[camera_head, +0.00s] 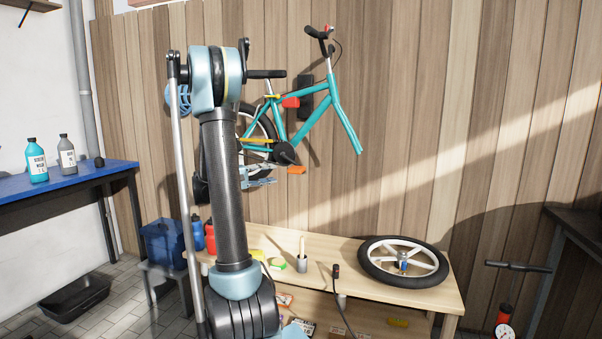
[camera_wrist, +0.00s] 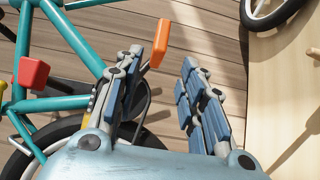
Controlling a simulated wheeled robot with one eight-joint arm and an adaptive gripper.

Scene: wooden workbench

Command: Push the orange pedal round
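A teal bicycle (camera_head: 322,122) without its front wheel is mounted on the wooden wall. Its orange pedal (camera_head: 296,170) sits below and right of the dark crank (camera_head: 284,153). In the wrist view the orange pedal (camera_wrist: 160,42) appears just beyond the fingertips, nearer the left finger. My gripper (camera_head: 264,177) is left of the pedal in the head view, with its light-blue fingers pointing toward it. In the wrist view my gripper (camera_wrist: 162,66) has its fingers spread apart with nothing between them. I cannot tell whether the left finger touches the pedal. My arm hides part of the rear wheel.
A red block (camera_head: 290,102) is on the bicycle frame. A blue-topped table (camera_head: 110,175) is at left. The wall right of the pedal is clear.

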